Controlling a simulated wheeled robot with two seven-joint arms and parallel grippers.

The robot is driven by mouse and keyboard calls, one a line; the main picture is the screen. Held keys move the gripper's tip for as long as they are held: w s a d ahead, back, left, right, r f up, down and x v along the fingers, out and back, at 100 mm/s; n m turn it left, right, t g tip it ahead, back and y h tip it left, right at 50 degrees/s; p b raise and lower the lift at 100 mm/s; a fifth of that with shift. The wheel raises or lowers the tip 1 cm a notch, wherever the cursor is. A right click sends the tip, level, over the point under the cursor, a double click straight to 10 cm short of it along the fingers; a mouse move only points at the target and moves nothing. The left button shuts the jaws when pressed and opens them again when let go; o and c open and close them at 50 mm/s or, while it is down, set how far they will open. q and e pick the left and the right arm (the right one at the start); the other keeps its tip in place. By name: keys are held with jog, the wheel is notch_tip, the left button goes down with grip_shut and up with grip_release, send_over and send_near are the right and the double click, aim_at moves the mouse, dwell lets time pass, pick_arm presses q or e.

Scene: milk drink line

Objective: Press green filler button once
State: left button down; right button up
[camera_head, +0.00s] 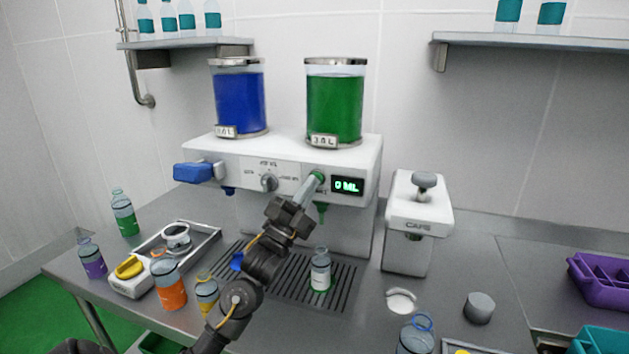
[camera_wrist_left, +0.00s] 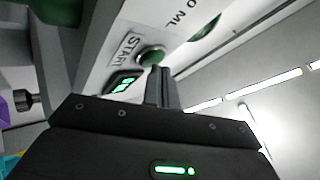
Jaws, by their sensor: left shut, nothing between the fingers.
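The filler machine (camera_head: 352,150) is white, with a blue tank (camera_head: 240,100) and a green tank (camera_head: 336,105) on top. The green filler button (camera_head: 318,174) is on its front, left of a display (camera_head: 347,186) reading 0 ML. In the left wrist view the round green button (camera_wrist_left: 152,56) sits beside a START label (camera_wrist_left: 124,47). My left gripper (camera_head: 312,186) is shut and empty, its fingertips (camera_wrist_left: 158,72) at the button's edge. I cannot tell whether they touch it. A clear bottle (camera_head: 320,268) stands upright on the drip grate below the green nozzle (camera_head: 322,212).
A capping machine (camera_head: 418,222) stands to the right. A metal tray (camera_head: 205,240), an orange bottle (camera_head: 169,285) and a purple bottle (camera_head: 92,260) are at left. A grey cylinder (camera_head: 479,307) and a purple crate (camera_head: 602,285) are at right. My left arm crosses above the grate.

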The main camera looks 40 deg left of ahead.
pick_arm(q)
jog(key=shift+s+d, duration=0.3)
jog(key=shift+s, duration=0.5)
jog(key=shift+s+d+p, duration=0.2)
jog(key=shift+s+d, duration=0.1)
jog(key=shift+s, duration=0.5)
jog(key=shift+s+d+p, duration=0.2)
jog(key=shift+s+d, duration=0.05)
jog(key=shift+s, duration=0.5)
jog(key=shift+s+d+p, duration=0.2)
jog(key=shift+s+d, duration=0.1)
jog(key=shift+s, duration=0.5)
